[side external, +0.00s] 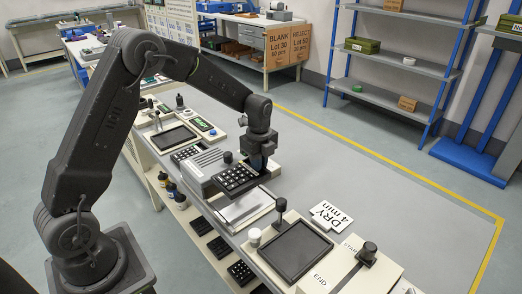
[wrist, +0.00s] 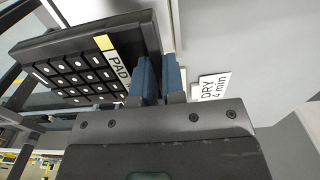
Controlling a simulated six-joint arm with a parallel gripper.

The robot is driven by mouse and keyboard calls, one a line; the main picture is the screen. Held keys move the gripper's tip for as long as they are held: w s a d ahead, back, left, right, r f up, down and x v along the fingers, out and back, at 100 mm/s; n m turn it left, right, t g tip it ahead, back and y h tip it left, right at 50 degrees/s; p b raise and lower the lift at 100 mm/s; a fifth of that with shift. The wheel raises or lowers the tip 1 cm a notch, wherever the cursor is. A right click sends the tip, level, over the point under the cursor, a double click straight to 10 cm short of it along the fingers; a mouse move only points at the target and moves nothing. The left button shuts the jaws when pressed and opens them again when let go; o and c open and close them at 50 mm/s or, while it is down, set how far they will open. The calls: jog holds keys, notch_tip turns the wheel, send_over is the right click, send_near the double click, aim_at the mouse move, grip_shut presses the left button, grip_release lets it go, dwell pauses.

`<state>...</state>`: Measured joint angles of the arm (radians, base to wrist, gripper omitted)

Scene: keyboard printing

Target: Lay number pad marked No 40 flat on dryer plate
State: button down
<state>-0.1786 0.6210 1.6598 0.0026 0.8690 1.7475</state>
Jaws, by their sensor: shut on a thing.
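My gripper (side external: 260,162) is shut on the edge of a black number pad (side external: 237,180) with white-marked keys. In the wrist view the pad (wrist: 75,70) is at the left of the blue fingers (wrist: 160,78); its label reads "PAD" beside a yellow patch, and no number is readable. The pad is roughly level, in front of a grey vented box (side external: 205,168) and over the back of a pale flat plate (side external: 243,207). A dark framed plate (side external: 300,250) lies nearer, beside the "DRY 4 min" sign (side external: 325,214). I cannot tell for certain which is the dryer plate.
A knobbed post (side external: 280,205) and a white-capped jar (side external: 254,238) stand by the dark plate. A lettered box with a black knob (side external: 366,254) stands at the front right. Another dark plate (side external: 173,137) is farther back. The bench's right side is clear.

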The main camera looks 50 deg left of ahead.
aim_at(259, 192)
jog(key=shift+f, duration=3.95)
jog(key=shift+f, duration=0.4)
jog(key=c, duration=1.1)
grip_release()
jog(key=shift+c, duration=0.2)
jog(key=shift+r, duration=3.5)
